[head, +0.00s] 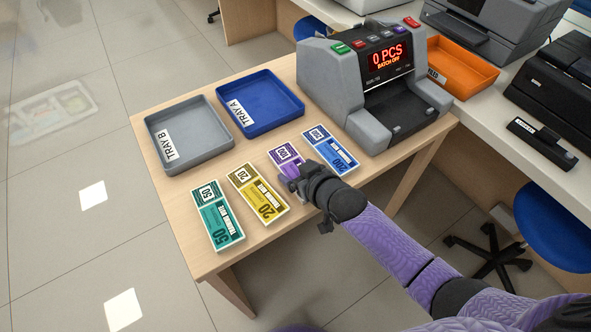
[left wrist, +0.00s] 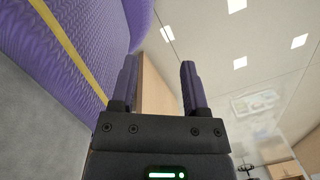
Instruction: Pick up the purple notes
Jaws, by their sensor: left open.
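The purple notes (head: 284,152) lie on the wooden table between the yellow and the blue notes. Their upper end shows, and my right gripper covers the lower part. My right gripper (head: 292,180) is right at the purple notes, with its arm coming in from the lower right. Its fingers are mostly hidden, so I cannot tell whether it is open or shut, or whether it touches the notes. My left gripper (left wrist: 160,85) shows in the left wrist view, open, with nothing between its fingers. It is not in the head view.
Yellow notes (head: 258,193), green notes (head: 217,214) and blue notes (head: 330,149) lie beside the purple ones. Behind are a grey tray B (head: 190,117), a blue tray A (head: 268,122) and a note counter (head: 345,75) reading 0 PCS. An orange tray (head: 478,75) stands farther right.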

